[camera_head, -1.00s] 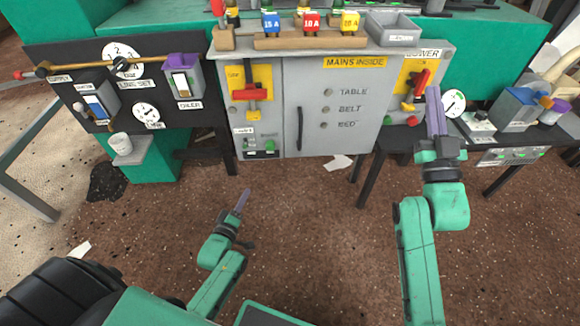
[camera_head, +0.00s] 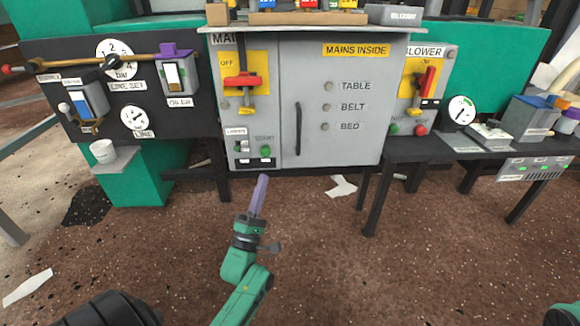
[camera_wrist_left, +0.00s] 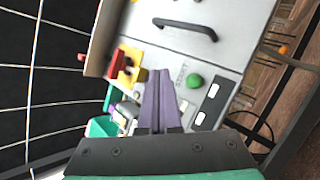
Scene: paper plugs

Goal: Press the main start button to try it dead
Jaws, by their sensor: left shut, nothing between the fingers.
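The green start button (camera_head: 265,150) sits below a START label, low on the left part of the grey mains cabinet (camera_head: 365,145). The round green button shows larger in the left wrist view (camera_wrist_left: 193,81). My left gripper (camera_head: 264,177) is shut and empty, its purple fingers pointing up just below the button in the head view. In the left wrist view the closed fingertips (camera_wrist_left: 159,72) lie left of the button; I cannot tell the gap in depth. The main switch's red handle (camera_head: 242,81) lies level on a yellow plate by the word OFF. My right gripper is out of view.
Small lamps on black plates (camera_head: 266,162) sit under the button. A black door handle (camera_head: 298,128) stands out from the cabinet. The blower switch (camera_head: 425,82) is on the right, and a black panel with gauges (camera_head: 134,119) on the left. The floor in front is mostly open.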

